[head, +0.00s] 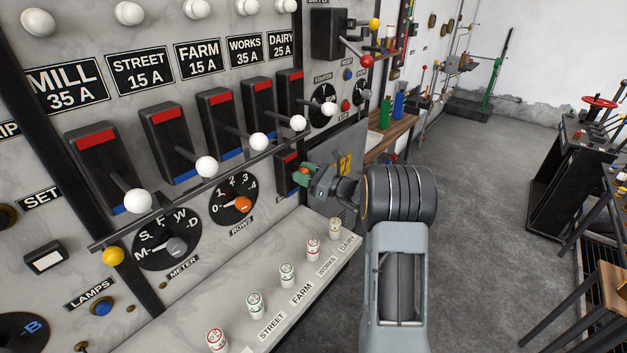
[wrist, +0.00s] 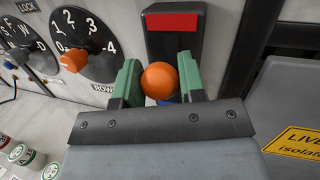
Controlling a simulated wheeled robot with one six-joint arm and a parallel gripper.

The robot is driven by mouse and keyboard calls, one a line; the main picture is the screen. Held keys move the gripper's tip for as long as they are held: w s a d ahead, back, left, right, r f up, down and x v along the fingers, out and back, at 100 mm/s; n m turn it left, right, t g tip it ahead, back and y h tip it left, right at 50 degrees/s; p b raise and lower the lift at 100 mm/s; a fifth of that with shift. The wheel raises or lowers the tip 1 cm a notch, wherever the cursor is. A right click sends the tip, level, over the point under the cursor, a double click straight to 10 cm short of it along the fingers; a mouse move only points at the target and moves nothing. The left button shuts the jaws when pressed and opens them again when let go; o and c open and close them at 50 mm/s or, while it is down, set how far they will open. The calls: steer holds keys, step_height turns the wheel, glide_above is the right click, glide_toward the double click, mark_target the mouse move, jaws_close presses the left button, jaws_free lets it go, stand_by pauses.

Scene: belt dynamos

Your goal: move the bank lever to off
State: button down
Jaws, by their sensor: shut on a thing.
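The lever with an orange ball knob (wrist: 160,80), which I take for the bank lever, is on a black switch plate (wrist: 175,44) with a red band at its top. A little blue shows low behind the ball. My gripper (wrist: 158,84) has its green fingers on both sides of the orange ball, shut on it. In the head view my gripper (head: 304,176) is at this small switch plate (head: 287,160), below the row of larger levers. The lever's shaft is hidden behind the ball, and its label is not readable.
Several white-knobbed levers (head: 205,166) stick out above and left, with a long rail (head: 190,205) below them. A rotary dial with an orange pointer (wrist: 75,61) is just left of my gripper. A grey box with a yellow warning label (wrist: 300,142) stands close right.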

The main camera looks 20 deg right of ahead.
steer(key=b, duration=0.2)
steer(key=f+t+y+b, duration=0.1)
steer(key=b, duration=0.1)
steer(key=f+n+y+b, duration=0.1)
steer(key=shift+s+d+f+t+b, duration=0.15)
steer(key=shift+s+f+t+b, duration=0.1)
steer(key=shift+t+b, duration=0.15)
steer(key=y+b, duration=0.1)
steer(key=b, duration=0.2)
steer(key=shift+f+n+t+y, duration=0.25)
steer(key=shift+n+t+y, duration=0.05)
steer(key=shift+n+y, duration=0.1)
steer(key=shift+y, duration=0.3)
steer(key=c, duration=0.7)
jaws_free()
steer(key=shift+b+v, duration=0.8)
steer(key=shift+v, duration=3)
steer(key=shift+r, duration=0.1)
